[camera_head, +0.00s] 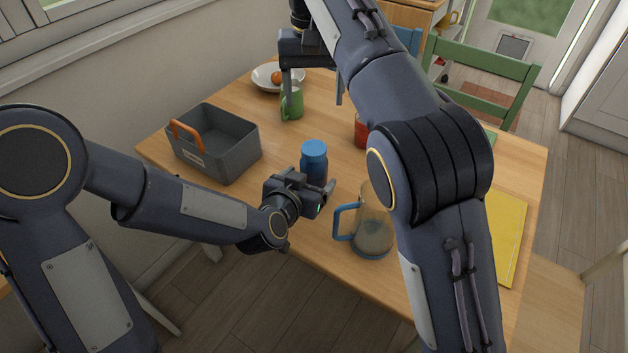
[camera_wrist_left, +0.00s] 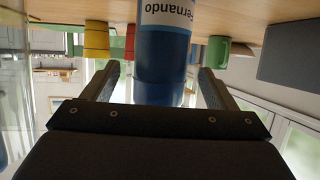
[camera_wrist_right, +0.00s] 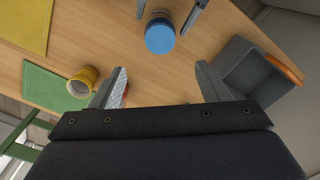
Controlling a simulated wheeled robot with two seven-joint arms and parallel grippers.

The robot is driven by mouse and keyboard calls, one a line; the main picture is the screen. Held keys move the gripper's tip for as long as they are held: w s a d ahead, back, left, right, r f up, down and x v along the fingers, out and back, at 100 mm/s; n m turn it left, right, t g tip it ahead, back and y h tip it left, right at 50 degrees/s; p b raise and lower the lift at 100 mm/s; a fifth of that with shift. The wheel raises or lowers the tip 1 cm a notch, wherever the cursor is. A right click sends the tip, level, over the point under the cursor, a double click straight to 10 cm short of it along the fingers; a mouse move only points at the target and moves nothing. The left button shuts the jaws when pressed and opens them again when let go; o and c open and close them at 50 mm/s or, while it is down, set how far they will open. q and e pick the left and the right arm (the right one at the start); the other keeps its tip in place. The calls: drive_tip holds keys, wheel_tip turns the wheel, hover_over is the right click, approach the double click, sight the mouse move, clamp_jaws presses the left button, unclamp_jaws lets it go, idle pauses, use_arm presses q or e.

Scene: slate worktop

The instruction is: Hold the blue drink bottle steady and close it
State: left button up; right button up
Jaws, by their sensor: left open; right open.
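The blue drink bottle (camera_head: 314,174) stands upright on the wooden table with a blue lid (camera_head: 314,149) on top; how tight the lid is cannot be told. In the left wrist view the bottle (camera_wrist_left: 163,50) appears upside down, with a white name label. My left gripper (camera_head: 318,187) is open, low at the bottle's near side, its fingers on either side of the body with gaps visible. My right gripper (camera_head: 312,98) is open and empty, above and behind the bottle. In the right wrist view the lid (camera_wrist_right: 160,37) lies beyond its fingertips (camera_wrist_right: 162,71).
A grey caddy (camera_head: 238,155) with an orange handle stands left of the bottle. A glass jug (camera_head: 373,236) with a blue handle is close on the right. A green mug (camera_head: 291,103), a fruit bowl (camera_head: 262,77) and a red item (camera_head: 361,131) stand behind. A yellow mat (camera_head: 507,235) lies far right.

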sight(308, 180)
use_arm(q)
drive_tip(key=shift+v, duration=1.85)
